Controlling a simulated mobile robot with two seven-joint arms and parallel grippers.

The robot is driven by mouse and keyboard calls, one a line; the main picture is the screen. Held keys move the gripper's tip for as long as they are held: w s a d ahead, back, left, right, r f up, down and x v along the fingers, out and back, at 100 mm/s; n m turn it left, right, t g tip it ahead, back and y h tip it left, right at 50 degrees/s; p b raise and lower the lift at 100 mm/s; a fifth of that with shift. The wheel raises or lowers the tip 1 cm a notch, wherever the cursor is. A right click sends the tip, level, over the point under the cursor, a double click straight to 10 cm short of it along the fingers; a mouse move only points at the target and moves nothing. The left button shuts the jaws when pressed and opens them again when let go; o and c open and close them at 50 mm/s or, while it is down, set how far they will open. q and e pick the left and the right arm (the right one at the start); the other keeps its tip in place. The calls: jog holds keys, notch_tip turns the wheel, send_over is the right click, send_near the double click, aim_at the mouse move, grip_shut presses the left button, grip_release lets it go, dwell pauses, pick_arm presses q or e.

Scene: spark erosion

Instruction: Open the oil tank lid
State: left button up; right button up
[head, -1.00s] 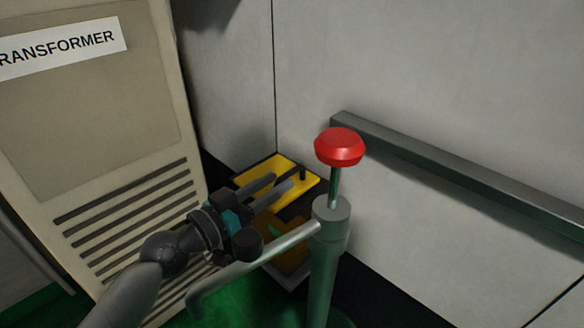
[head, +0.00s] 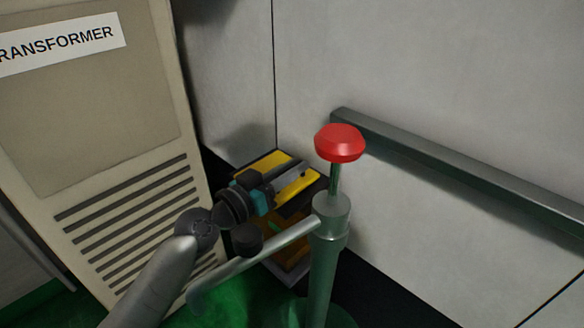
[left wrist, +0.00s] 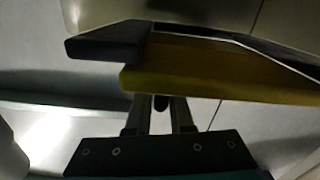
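The oil tank (head: 292,238) is a dark-framed box with an orange-brown front on the floor by the wall. Its yellow lid (head: 300,187) lies on top and looks closed. My left gripper (head: 293,169) is over the lid, with its fingers pointing to the lid's far right, where the small dark handle was visible before. In the left wrist view the yellow lid's edge (left wrist: 225,86) crosses in front of my finger tips. The two fingers (left wrist: 160,112) stand apart, with a small dark piece between them, perhaps the handle. Contact cannot be told. My right gripper is not in view.
A green post with a red knob (head: 340,143) and a grey side bar (head: 262,255) stands close in front of the tank. The beige transformer cabinet (head: 100,130) is at left. A grey rail (head: 450,172) runs along the wall at right.

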pick_arm(q)
grip_shut()
dwell(1.0)
